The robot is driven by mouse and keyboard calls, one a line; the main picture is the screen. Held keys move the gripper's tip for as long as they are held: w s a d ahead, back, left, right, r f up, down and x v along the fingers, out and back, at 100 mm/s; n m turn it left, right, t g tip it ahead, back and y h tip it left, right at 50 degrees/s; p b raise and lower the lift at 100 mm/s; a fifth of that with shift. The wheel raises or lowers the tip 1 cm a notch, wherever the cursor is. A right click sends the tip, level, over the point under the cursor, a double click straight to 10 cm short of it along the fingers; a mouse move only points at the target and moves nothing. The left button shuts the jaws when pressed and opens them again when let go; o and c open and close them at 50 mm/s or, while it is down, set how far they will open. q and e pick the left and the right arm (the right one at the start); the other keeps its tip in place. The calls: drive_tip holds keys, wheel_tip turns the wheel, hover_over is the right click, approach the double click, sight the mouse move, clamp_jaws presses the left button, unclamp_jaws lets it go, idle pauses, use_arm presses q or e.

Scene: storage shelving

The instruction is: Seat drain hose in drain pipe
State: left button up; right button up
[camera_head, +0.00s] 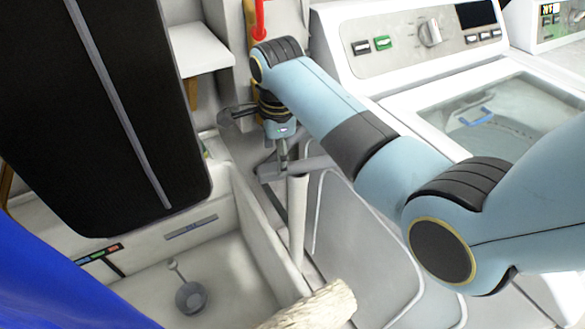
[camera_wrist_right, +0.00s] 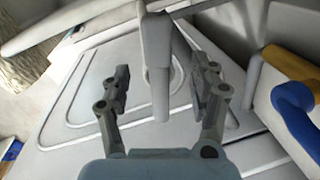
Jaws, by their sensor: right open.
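A pale grey tube (camera_head: 298,220), which looks like the drain hose or pipe, stands upright beside the washing machine in the head view. A grey bent piece is at its top. My right gripper (camera_head: 280,165) is at this top end, pointing down. In the right wrist view, my right gripper (camera_wrist_right: 162,90) is open, with a finger on each side of a grey tube end (camera_wrist_right: 160,95), and gaps show on both sides. I cannot tell for certain which tube is the hose and which is the drain pipe. My left gripper is not in view.
The washing machine (camera_head: 365,85) with its glass lid stands at the right. A white sink basin (camera_head: 235,275) with a grey strainer (camera_head: 190,297) is at the lower left. A black panel (camera_head: 70,110) fills the upper left. A red pipe (camera_head: 259,20) runs behind my wrist.

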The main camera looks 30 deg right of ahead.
sight(275, 167)
drive_tip(key=f, duration=0.5)
drive_tip(key=shift+w+a+f, duration=0.25)
drive_tip(key=shift+w+a, duration=0.05)
drive_tip(key=shift+w, duration=0.1)
clamp_jaws()
